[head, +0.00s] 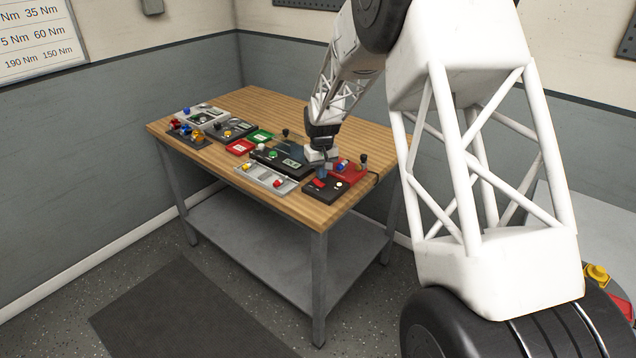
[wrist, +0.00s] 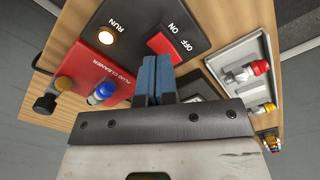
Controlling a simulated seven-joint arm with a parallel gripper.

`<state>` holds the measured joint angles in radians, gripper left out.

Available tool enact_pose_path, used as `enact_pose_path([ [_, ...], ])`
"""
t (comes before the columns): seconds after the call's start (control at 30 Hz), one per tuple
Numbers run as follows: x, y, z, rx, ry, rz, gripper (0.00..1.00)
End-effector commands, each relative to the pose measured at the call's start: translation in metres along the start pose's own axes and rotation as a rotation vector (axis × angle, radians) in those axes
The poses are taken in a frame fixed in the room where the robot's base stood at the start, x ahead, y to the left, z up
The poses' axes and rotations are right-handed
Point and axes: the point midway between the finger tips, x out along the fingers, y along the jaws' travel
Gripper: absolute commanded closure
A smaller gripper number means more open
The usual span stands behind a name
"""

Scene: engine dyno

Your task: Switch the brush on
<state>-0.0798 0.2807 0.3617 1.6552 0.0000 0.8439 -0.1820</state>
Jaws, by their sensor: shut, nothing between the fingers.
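A black switch box (wrist: 150,20) has a red rocker switch (wrist: 173,43) marked ON and OFF in the wrist view. A round lamp (wrist: 106,37) marked RUN beside it looks lit, pale with an orange rim. I cannot tell which side of the rocker is pressed down. The box adjoins a red panel (wrist: 85,60) lettered PLUG CLEANER. In the head view the rocker (head: 319,183) is at the bench's near right corner. My gripper (wrist: 154,70) is shut and empty, its blue fingertips just beside the rocker. Contact cannot be made out. No brush is plainly visible.
A grey tray (wrist: 240,72) with red- and yellow-tipped plugs lies on the other side. More trays fill the wooden bench (head: 330,213); its front right strip is bare.

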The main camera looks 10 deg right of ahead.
Motion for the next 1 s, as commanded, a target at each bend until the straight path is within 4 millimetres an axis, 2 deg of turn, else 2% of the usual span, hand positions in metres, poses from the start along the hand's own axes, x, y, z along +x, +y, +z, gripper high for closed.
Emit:
enact_pose_path([
  [0.6, -0.035, 0.0, 0.0, 0.0, 0.0, 0.0, 1.0],
  [1.0, -0.043, 0.0, 0.0, 0.0, 0.0, 0.0, 1.0],
])
